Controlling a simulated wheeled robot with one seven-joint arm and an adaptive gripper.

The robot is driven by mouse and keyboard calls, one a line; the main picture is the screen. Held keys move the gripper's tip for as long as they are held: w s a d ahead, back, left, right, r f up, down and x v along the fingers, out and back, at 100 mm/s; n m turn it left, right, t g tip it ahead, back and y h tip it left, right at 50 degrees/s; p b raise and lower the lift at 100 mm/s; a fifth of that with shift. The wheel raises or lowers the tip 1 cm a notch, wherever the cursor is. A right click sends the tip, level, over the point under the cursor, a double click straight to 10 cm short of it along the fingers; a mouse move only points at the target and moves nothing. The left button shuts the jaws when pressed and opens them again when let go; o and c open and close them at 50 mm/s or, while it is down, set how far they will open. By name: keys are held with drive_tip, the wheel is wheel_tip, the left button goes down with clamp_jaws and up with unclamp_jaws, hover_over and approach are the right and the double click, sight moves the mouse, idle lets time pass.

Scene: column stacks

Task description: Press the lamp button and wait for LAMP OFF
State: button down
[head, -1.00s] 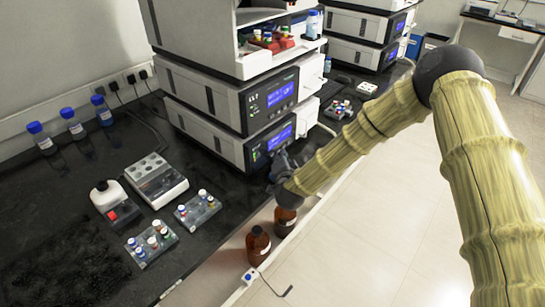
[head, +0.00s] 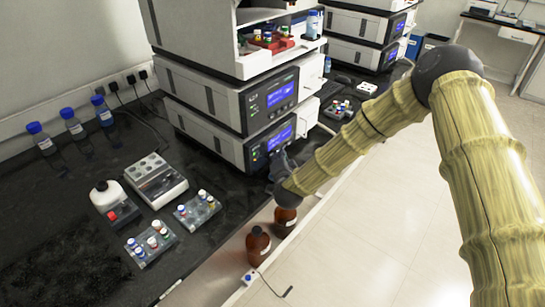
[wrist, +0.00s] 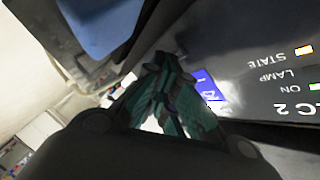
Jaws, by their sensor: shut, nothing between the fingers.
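The lower instrument (head: 222,138) of the column stack has a blue screen (head: 280,138) on its dark front panel. In the wrist view this panel (wrist: 265,105) appears upside down, with the labels STATE, LAMP, ON and LC 2. The lamp button and any LAMP OFF text are not readable.
Brown bottles (head: 258,244) stand below the bench edge near my arm. On the black bench (head: 60,215) are vial racks (head: 150,243), a white device (head: 156,180) and blue-capped bottles (head: 73,125). The floor at right is clear.

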drive_tip(key=shift+s+d, duration=0.5)
drive_tip(key=shift+d, duration=0.1)
drive_tip(key=shift+s+d, duration=0.75)
drive_tip(key=shift+d, duration=0.3)
drive_tip(key=shift+s+d, duration=0.7)
drive_tip(key=shift+d, duration=0.3)
idle(5.2)
